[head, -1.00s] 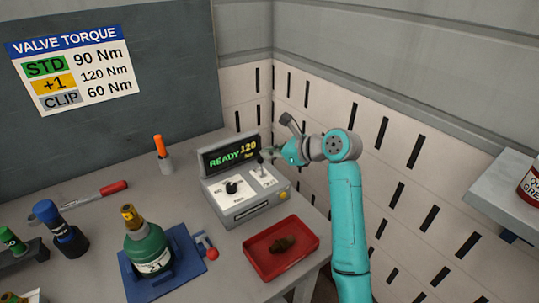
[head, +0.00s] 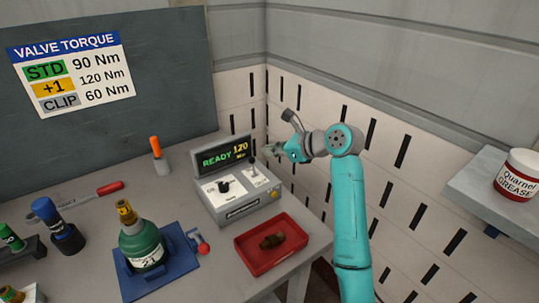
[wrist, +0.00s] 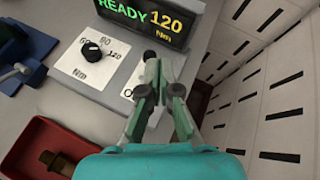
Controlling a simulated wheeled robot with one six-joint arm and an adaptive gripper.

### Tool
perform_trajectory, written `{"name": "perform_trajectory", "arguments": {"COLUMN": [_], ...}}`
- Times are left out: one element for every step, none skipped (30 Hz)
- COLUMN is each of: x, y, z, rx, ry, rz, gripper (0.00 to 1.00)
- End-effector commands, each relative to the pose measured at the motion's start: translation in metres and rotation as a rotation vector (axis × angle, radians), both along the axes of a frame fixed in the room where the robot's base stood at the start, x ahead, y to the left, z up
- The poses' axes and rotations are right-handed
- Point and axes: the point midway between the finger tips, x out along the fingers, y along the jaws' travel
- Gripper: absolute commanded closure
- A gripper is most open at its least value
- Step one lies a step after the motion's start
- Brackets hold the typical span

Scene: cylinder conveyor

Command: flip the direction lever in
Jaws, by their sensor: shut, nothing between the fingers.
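The direction lever (head: 254,168) stands on the right half of the grey control box (head: 245,208), whose display reads READY 120 Nm. In the head view its dark tip leans up toward the display. In the wrist view the lever's dark tip (wrist: 149,55) shows just left of my fingertips, and its stem is hidden behind them. My gripper (head: 267,151) is shut and empty, close beside and above the lever, to its right in the head view. In the wrist view the fingers (wrist: 160,58) meet over the lever's panel. I cannot tell whether they touch the lever.
A black dial (head: 224,187) sits left of the lever. A red tray (head: 245,256) with a brown fitting (head: 271,241) lies in front of the box. A green bottle (head: 142,244) stands on a blue base to the left. The slotted wall (head: 310,95) is close behind my gripper.

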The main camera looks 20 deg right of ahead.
Motion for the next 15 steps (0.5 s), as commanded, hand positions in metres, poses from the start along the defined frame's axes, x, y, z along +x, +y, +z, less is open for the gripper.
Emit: {"name": "perform_trajectory", "arguments": {"x": [0.001, 0.000, -0.001, -0.002, -0.003, -0.004, -0.005, -0.005, -0.007, -0.007, -0.008, -0.010, -0.011, -0.012, -0.013], "y": [-0.002, -0.004, -0.005, -0.007, -0.008, -0.010, -0.012, -0.013, -0.016, -0.017, -0.019, -0.021, -0.023, -0.025, -0.028], "z": [0.004, 0.008, 0.012, 0.015, 0.018, 0.022, 0.025, 0.028, 0.033, 0.036, 0.040, 0.046, 0.049, 0.054, 0.060], "rx": [0.000, 0.000, 0.000, 0.000, 0.000, 0.000, 0.000, 0.000, 0.000, 0.000, 0.000, 0.000, -0.001, 0.000, -0.001], "ry": [-0.002, -0.003, -0.003, -0.004, -0.003, -0.002, -0.003, -0.004, -0.004, -0.003, -0.005, -0.005, -0.004, -0.003, -0.004], "rz": [0.000, -0.001, -0.001, 0.000, -0.001, 0.000, -0.001, 0.000, 0.000, -0.001, 0.000, -0.001, -0.001, -0.001, -0.001], "gripper": [1.00, 1.00, 1.00, 1.00, 1.00, 1.00, 1.00, 1.00, 1.00, 1.00, 1.00, 1.00, 1.00, 1.00, 1.00]}}
